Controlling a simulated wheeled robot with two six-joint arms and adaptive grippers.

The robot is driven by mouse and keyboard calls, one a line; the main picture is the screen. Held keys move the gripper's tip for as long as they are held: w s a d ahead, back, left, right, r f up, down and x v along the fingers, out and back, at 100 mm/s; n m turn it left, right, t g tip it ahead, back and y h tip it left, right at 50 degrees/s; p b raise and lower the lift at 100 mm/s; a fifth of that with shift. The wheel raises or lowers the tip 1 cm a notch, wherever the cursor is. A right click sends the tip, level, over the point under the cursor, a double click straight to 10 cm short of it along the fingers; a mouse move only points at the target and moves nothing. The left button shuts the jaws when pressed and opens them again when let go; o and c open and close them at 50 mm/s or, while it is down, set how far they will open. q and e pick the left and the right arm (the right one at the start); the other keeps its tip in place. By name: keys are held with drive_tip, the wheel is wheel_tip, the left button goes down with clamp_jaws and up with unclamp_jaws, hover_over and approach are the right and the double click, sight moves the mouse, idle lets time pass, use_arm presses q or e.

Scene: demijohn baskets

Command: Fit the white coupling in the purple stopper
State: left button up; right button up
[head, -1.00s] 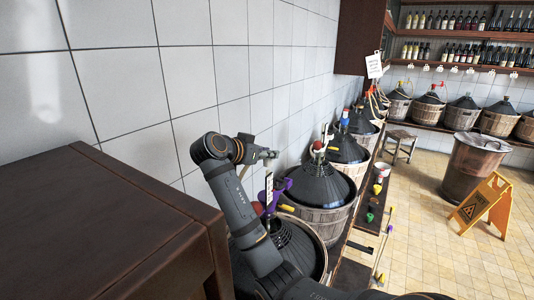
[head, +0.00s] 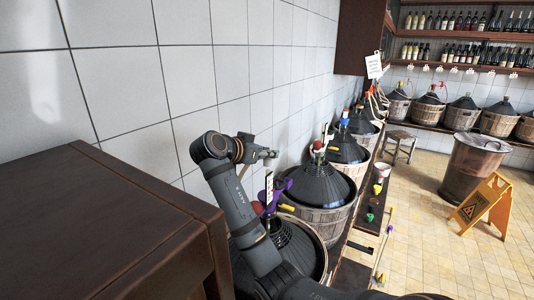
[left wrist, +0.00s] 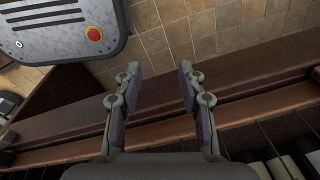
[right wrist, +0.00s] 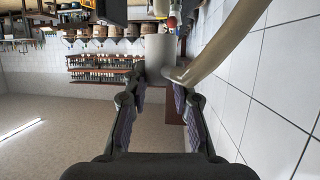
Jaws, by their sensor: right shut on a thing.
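The white coupling (right wrist: 159,55) is a short pale cylinder between the fingertips of my right gripper (right wrist: 158,84), with a cream hose (right wrist: 232,48) curving beside it. In the head view my right gripper (head: 271,155) points away from me, above the nearest demijohn. The purple stopper (head: 281,186) is at the top of that demijohn (head: 292,246), below my gripper and partly hidden by my arm. I cannot make it out in the right wrist view. My left gripper (left wrist: 160,76) is open and empty; it is outside the head view.
The tiled wall (head: 262,60) runs close along the left. A dark brown cabinet (head: 110,220) fills the lower left. More basketed demijohns (head: 325,190) stand in a row behind the nearest one. A yellow floor sign (head: 484,205) and a lidded bin (head: 474,165) stand at right.

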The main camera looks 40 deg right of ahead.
sight(265, 163)
drive_tip(key=shift+f+b, duration=1.65)
drive_tip(key=shift+f, duration=0.3)
idle(0.6)
drive_tip(key=o, duration=1.1)
drive_tip(key=shift+r, duration=0.1)
wheel_tip(265, 163, up, 10)
drive_tip(key=shift+f, duration=0.1)
